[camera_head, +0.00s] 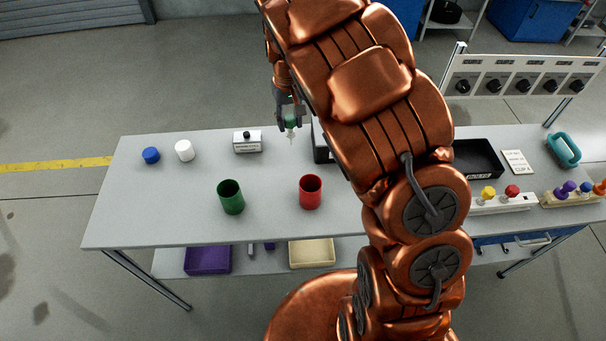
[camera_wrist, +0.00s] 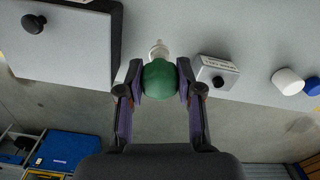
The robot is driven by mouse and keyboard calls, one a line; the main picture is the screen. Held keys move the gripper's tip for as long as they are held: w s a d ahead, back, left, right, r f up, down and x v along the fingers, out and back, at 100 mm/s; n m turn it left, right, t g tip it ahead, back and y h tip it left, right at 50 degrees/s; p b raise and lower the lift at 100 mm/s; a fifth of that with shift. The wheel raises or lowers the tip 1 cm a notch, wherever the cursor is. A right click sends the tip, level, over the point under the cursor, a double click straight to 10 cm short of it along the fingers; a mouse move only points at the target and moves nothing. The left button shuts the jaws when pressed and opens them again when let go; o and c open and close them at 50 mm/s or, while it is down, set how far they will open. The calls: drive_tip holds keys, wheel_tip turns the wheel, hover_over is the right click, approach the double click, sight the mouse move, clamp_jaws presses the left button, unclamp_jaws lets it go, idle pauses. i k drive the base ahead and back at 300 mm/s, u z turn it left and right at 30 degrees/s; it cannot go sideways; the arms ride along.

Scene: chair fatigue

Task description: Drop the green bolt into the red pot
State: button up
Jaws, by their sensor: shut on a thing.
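My gripper (camera_head: 289,112) is shut on the green bolt (camera_head: 290,122), whose pale shank points down. In the head view it hangs over the far part of the table. In the wrist view the bolt's round green head (camera_wrist: 160,80) sits between the two fingers of my gripper (camera_wrist: 160,82), with the pale shank beyond it. The red pot (camera_head: 310,192) stands upright and open on the table, nearer the front edge than the bolt and slightly to its right. The pot is not visible in the wrist view.
A green pot (camera_head: 231,197) stands left of the red pot. A small white box with a knob (camera_head: 247,141), a white cap (camera_head: 184,151) and a blue cap (camera_head: 151,155) are at the back left. A black tray (camera_head: 477,158) is right of my arm. The table's front left (camera_head: 140,215) is clear.

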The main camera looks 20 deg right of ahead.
sight(309, 202)
drive_tip(key=u, duration=0.45)
drive_tip(key=k, duration=1)
drive_tip(key=u, duration=1.1)
drive_tip(key=i, duration=0.9)
drive_tip(key=z, duration=0.8)
